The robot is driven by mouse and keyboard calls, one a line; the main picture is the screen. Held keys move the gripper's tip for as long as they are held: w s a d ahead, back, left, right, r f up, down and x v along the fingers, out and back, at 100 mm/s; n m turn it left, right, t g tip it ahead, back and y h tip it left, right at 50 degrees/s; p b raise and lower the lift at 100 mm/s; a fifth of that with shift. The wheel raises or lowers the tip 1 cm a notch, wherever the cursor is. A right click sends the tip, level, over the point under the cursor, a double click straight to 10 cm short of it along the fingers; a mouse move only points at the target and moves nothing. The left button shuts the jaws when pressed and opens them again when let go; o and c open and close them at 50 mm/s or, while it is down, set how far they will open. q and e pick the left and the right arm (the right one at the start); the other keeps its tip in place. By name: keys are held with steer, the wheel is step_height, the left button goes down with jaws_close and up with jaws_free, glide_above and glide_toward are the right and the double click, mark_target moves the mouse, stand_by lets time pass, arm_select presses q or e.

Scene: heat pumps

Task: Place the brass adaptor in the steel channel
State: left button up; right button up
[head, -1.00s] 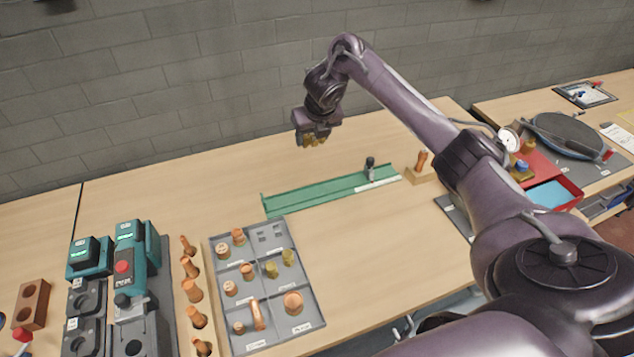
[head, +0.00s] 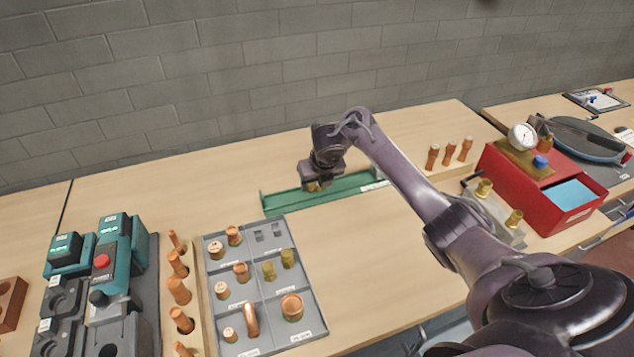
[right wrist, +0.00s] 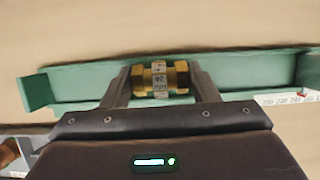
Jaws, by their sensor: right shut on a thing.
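My right gripper (head: 317,184) is shut on the brass adaptor (right wrist: 182,77), a short brass fitting with hexagonal ends and a pale printed label round its middle. In the right wrist view it lies sideways between the two fingers. In the head view only a little of the adaptor shows under the gripper. The steel channel (head: 350,187) is a long green trough on the bench. The gripper is at its left part, and in the right wrist view the adaptor overlaps the channel (right wrist: 85,76). I cannot tell whether they touch. My left gripper is not in view.
A grey compartment tray (head: 312,309) with copper and brass fittings lies in front of the channel. Teal devices (head: 118,262) stand at the left. Copper pieces stand in a wooden block (head: 455,171), with a red box (head: 560,208) at the right. Bare bench lies right of the tray.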

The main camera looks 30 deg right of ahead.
steer(key=o, duration=1.1)
steer(key=shift+f, duration=0.15)
